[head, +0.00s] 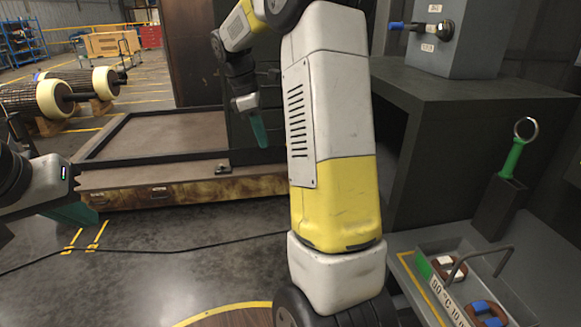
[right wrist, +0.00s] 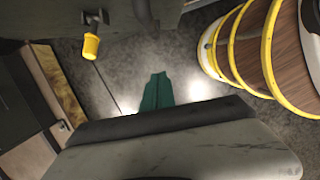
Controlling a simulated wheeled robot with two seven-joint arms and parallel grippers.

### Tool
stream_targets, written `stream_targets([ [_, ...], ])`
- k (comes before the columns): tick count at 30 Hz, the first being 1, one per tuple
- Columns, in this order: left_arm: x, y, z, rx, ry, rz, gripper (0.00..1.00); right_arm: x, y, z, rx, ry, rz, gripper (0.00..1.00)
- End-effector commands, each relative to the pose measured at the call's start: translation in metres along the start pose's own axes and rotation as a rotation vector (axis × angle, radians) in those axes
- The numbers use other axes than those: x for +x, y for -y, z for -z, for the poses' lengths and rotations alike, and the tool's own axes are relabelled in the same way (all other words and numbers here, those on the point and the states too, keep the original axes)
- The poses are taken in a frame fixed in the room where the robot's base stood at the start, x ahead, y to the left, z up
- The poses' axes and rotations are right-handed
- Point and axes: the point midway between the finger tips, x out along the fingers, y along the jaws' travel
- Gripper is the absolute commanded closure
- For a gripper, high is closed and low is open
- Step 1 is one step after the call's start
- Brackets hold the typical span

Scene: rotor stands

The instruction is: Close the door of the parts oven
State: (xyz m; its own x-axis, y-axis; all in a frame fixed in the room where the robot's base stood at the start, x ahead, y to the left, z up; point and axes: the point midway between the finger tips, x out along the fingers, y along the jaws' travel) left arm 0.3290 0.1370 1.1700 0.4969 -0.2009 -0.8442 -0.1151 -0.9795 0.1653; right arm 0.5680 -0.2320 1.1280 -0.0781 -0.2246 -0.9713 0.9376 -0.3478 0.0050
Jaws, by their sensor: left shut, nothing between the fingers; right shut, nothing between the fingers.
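The dark grey box at the right of the head view, which looks like the parts oven (head: 480,100), has a shadowed side that my right arm partly covers. A dark upright panel (head: 240,150) behind my right gripper may be its door, standing out to the left; I cannot tell for sure. My right gripper (head: 259,131) is shut and empty, its teal fingers pointing down in front of this panel. The shut fingers (right wrist: 157,92) also show in the right wrist view, over the floor. My left gripper (head: 75,214) is shut and empty at the far left, low above the floor.
A control box (head: 455,35) with a blue-handled lever stands on the oven. A tray (head: 430,240) of ring parts and a green-handled tool (head: 513,158) are at right. A low platform (head: 180,190) lies behind. The right wrist view shows a yellow knob (right wrist: 91,46) and a yellow-banded wooden drum (right wrist: 250,45).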

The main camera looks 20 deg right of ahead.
Motion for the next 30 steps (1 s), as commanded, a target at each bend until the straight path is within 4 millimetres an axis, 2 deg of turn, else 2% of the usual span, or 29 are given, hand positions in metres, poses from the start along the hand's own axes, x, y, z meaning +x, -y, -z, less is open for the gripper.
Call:
stream_targets([
  [5, -0.004, 0.005, 0.001, -0.012, -0.020, 0.016, 1.00, 0.011, -0.002, 0.000, -0.013, 0.007, 0.005, 1.00],
  [8, -0.004, 0.005, 0.001, -0.011, -0.018, 0.015, 1.00, 0.026, -0.002, 0.000, -0.012, 0.007, 0.006, 1.00],
  [19, -0.004, 0.005, 0.001, -0.010, -0.017, 0.014, 1.00, 0.104, -0.001, -0.001, -0.011, 0.007, 0.007, 1.00],
  [24, -0.004, 0.005, 0.001, -0.009, -0.017, 0.014, 1.00, 0.108, -0.002, -0.026, -0.006, 0.005, 0.003, 1.00],
  [30, -0.004, 0.005, 0.001, -0.009, -0.017, 0.014, 1.00, 0.111, -0.002, -0.038, -0.009, 0.005, 0.003, 1.00],
])
